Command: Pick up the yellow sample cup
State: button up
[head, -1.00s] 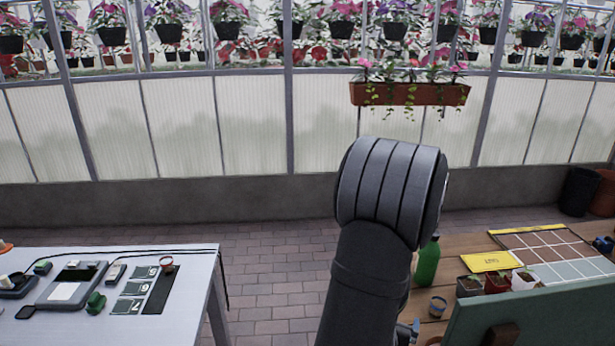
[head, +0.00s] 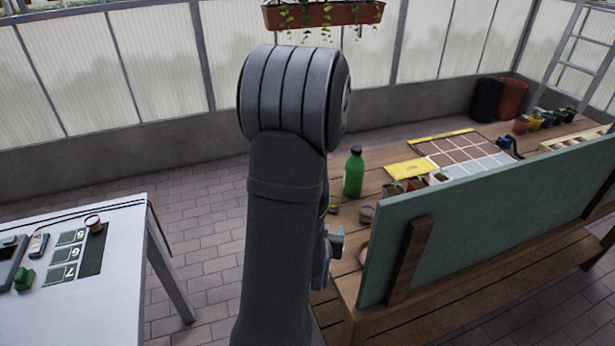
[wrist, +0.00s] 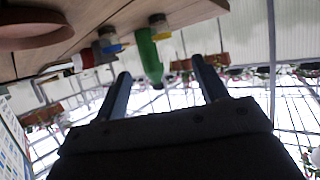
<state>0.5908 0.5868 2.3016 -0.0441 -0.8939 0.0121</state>
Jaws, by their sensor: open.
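The yellow sample cup (head: 333,204) is a small cup on the wooden bench, left of the green bottle's base and partly hidden behind my arm in the head view. In the wrist view, which looks upside down, a cup with a yellow band (wrist: 160,27) stands by the green bottle (wrist: 150,58).
The bench (head: 345,272) also holds small pots (head: 415,183), a yellow card (head: 408,168) and a tiled chart (head: 465,150). A green board (head: 480,220) stands along its near edge. A white table (head: 110,285) stands at left, with open floor between.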

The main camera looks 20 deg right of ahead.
jog(key=shift+w, duration=0.1)
jog(key=w, duration=0.2)
jog(key=w+g+y, duration=0.1)
jog(key=w, duration=0.1)
jog(key=w+f+m+y, duration=0.1)
jog(key=w, duration=0.1)
jog(key=shift+d+g, duration=0.15)
jog(key=shift+g, duration=0.15)
jog(key=w+d+r+m+g, duration=0.2)
jog(key=w+r+m+g, duration=0.5)
jog(key=r, duration=0.3)
jog(key=shift+n+g+y, duration=0.3)
jog(key=shift+n+g, duration=0.1)
jog(key=x, duration=1.2)
jog(key=shift+s+d, duration=0.1)
jog(key=shift+s, duration=0.05)
jog(key=shift+d+x, duration=0.2)
jog(key=shift+x, duration=1.05)
jog(key=shift+d+x, duration=0.2)
jog(key=shift+x, duration=1.1)
jog(key=shift+r, duration=0.15)
jog(key=c, duration=1.1)
